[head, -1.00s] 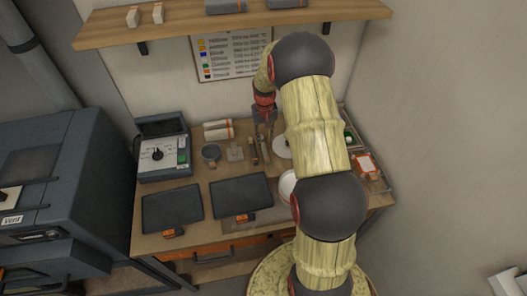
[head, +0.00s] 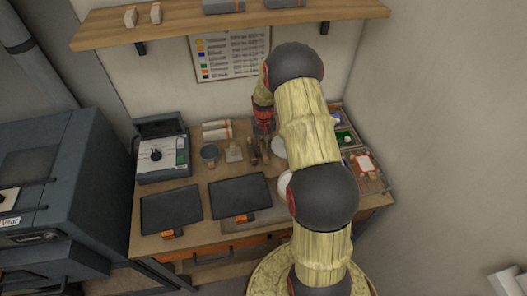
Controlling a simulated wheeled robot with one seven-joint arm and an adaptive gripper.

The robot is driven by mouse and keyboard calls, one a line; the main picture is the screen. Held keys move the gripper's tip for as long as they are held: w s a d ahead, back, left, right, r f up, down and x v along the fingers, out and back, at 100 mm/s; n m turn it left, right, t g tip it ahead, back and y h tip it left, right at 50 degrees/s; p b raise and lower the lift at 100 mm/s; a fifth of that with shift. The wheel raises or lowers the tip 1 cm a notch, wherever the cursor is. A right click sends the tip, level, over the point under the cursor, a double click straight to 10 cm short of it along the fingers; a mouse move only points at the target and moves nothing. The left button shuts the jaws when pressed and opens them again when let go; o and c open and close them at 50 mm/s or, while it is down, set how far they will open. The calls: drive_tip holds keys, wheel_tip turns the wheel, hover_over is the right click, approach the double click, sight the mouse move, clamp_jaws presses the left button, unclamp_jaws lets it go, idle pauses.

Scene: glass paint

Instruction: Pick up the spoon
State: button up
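Several slender tools (head: 253,153) lie side by side on the workbench (head: 200,247), just below my gripper in the picture. The spoon may be among them, but they are too small to tell which one it is. My gripper (head: 264,137) points down at the back of the bench, over or close to the far ends of these tools. Its fingers are dark and tiny here, so I cannot see whether they are open or touching anything. My arm hides part of the bench to the right of the tools.
Two dark trays (head: 171,209) (head: 239,196) lie in front. White dishes (head: 284,184) are partly behind my arm. A shelf (head: 180,28) hangs above.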

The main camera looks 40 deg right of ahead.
sight(263, 149)
clamp_jaws()
idle(0.3)
drive_tip(key=shift+r, duration=0.55)
wheel_tip(263, 149, up, 2)
drive_tip(key=shift+r, duration=0.1)
drive_tip(key=s+a+r, duration=0.3)
drive_tip(key=s+r, duration=0.2)
drive_tip(key=s, duration=0.1)
drive_tip(key=s+a+r, duration=0.3)
drive_tip(key=s+r, duration=0.1)
drive_tip(key=s, duration=0.2)
drive_tip(key=shift+s+a+r+p, duration=0.25)
drive_tip(key=shift+r+p, duration=0.05)
drive_tip(key=shift+r, duration=0.05)
